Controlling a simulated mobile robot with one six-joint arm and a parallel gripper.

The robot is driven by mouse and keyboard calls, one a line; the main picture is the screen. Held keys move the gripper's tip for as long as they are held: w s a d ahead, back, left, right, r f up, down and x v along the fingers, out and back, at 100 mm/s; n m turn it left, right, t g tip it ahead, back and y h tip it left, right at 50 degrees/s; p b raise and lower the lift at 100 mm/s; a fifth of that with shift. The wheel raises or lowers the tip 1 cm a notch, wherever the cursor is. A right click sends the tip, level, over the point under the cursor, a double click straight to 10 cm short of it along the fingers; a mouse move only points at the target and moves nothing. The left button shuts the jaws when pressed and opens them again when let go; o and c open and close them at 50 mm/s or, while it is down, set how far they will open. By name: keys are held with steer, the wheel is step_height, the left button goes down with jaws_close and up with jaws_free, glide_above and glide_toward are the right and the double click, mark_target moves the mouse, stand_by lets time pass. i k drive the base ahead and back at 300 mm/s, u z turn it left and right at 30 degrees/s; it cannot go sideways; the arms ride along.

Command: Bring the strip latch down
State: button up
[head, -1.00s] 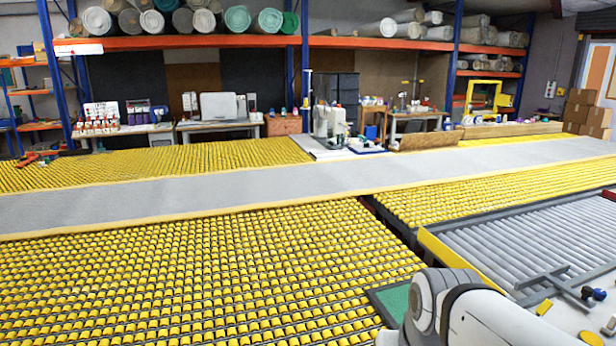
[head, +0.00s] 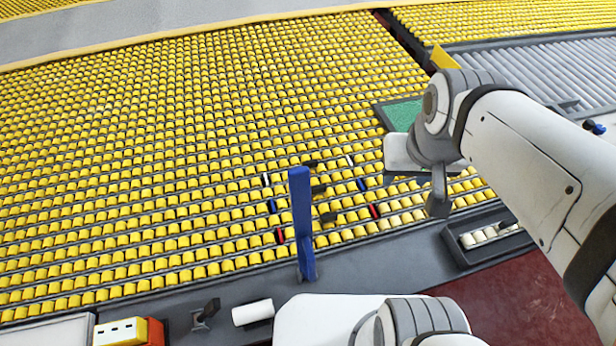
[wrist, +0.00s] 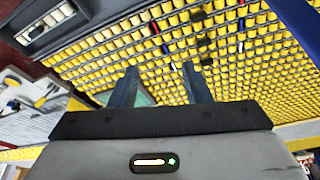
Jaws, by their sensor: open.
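A tall blue bar (head: 302,225) stands upright on the grey front edge of the roller table in the head view; it looks like the strip latch, though I cannot be sure. Just behind it, short black, white, blue and red pieces (head: 320,190) lie among the yellow rollers. My gripper (head: 425,190) hangs over the rollers to the right of the bar, clearly apart from it. In the wrist view my gripper (wrist: 160,80) is open, its two fingers apart with nothing between them. The coloured pieces show beyond the fingers there.
Yellow rollers (head: 150,150) fill the table. A green panel (head: 404,113) lies behind my gripper. A grey tray with white pieces (head: 490,235) sits at the front right. A white cylinder (head: 252,312), a small black bracket (head: 205,312) and a yellow, white and red box (head: 128,331) are at the front left.

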mark_target(298, 178)
steer(key=u, duration=0.05)
steer(key=k, duration=0.85)
steer(key=z, duration=0.5)
